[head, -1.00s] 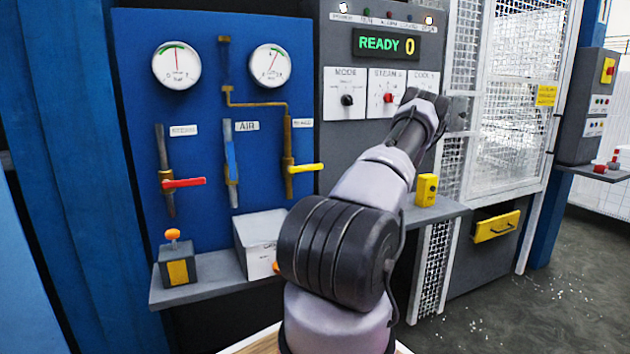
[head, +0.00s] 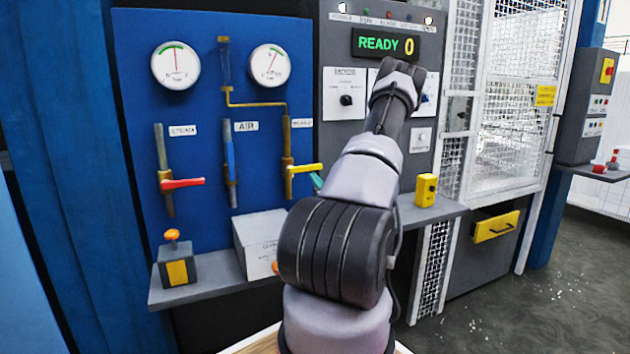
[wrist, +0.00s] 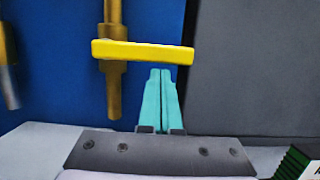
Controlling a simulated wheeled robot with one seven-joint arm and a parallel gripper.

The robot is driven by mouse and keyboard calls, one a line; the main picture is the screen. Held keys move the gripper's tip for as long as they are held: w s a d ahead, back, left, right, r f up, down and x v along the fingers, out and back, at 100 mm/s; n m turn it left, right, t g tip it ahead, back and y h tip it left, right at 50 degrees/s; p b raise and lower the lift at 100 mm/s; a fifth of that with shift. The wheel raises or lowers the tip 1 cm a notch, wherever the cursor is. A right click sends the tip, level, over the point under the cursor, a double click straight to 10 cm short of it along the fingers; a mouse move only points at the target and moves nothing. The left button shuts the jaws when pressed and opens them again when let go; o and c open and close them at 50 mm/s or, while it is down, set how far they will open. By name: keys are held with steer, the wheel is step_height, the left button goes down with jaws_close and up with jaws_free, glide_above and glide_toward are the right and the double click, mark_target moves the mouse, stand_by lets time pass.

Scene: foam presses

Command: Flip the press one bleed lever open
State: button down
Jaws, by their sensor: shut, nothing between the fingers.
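The yellow bleed lever (head: 304,168) lies level across its upright brass pipe on the blue panel, its free end to the right. In the wrist view the yellow lever (wrist: 150,52) runs across the upper middle, with the brass pipe (wrist: 113,90) behind its left part. My gripper (wrist: 160,73) is shut and empty. Its teal fingertips sit just under the lever's right half in that view; I cannot tell whether they touch it. In the head view my gripper (head: 317,181) shows only as a bit of teal by the lever's right end, the rest hidden behind my arm.
Left of it are a blue lever (head: 230,160) standing upright and a red lever (head: 183,182) lying level. A shelf (head: 215,287) below holds a white box (head: 258,243), an orange-button box (head: 177,262) and a yellow box (head: 426,190). A grey control panel (head: 345,130) stands right.

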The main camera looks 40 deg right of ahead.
mark_target(314, 167)
stand_by(0.4)
steer(key=shift+d+r+n, duration=0.1)
steer(key=shift+r+n, duration=0.15)
steer(key=shift+n, duration=0.25)
steer(key=shift+r+n+y, duration=0.25)
steer(key=shift+n+y, duration=0.05)
steer(key=shift+n, duration=0.2)
steer(key=r+n, duration=0.1)
steer(key=r+n+y, duration=0.1)
steer(key=n, duration=0.1)
steer(key=shift+d+n+y, duration=0.2)
steer(key=shift+n+y, duration=0.1)
steer(key=a+r+n+g+y, duration=0.1)
steer(key=r+n, duration=0.3)
steer(key=n, duration=0.4)
steer(key=w+a+r+n+g+y, duration=0.1)
steer(key=a+r+n+y, duration=0.1)
steer(key=n, duration=0.5)
steer(key=shift+a+r+n, duration=0.4)
steer(key=shift+a+r, duration=0.5)
steer(key=shift+a, duration=0.2)
